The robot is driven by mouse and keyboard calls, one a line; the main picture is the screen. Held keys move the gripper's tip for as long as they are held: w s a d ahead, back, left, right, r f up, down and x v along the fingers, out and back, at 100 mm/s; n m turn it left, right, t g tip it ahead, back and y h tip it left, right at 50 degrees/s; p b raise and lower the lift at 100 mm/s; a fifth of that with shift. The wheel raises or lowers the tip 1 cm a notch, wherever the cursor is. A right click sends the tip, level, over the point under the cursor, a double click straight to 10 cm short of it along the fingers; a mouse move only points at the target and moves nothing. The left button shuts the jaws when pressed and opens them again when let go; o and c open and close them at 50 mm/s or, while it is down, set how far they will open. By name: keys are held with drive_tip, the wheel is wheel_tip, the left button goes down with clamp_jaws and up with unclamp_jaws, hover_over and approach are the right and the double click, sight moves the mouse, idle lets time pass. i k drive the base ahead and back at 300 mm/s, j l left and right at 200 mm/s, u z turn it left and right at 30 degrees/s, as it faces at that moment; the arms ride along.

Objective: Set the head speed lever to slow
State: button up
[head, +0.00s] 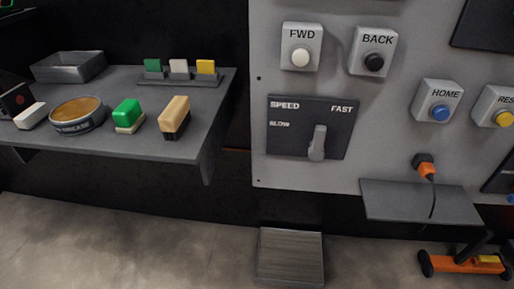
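The speed lever (318,143) is a light grey handle on a dark plate (285,140) on the grey control panel. The plate reads SPEED at its upper left, FAST at its upper right and SLOW at its left. The lever stands at the right part of the plate, below the word FAST and to the right of SLOW. It is nearly upright, its narrower end up and leaning slightly right. My gripper is not in view.
Above the plate are FWD (301,57) and BACK (374,62) buttons; HOME (440,112) is to the right. A small shelf (420,204) juts out below right. A dark table (206,130) with several objects stands left. An orange-footed thing (465,264) is at lower right.

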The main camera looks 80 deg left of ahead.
sight(316, 153)
drive_tip(key=j+u, duration=0.2)
drive_tip(key=u, duration=2.05)
drive_tip(key=i+u, duration=0.15)
drive_tip(key=l, duration=0.05)
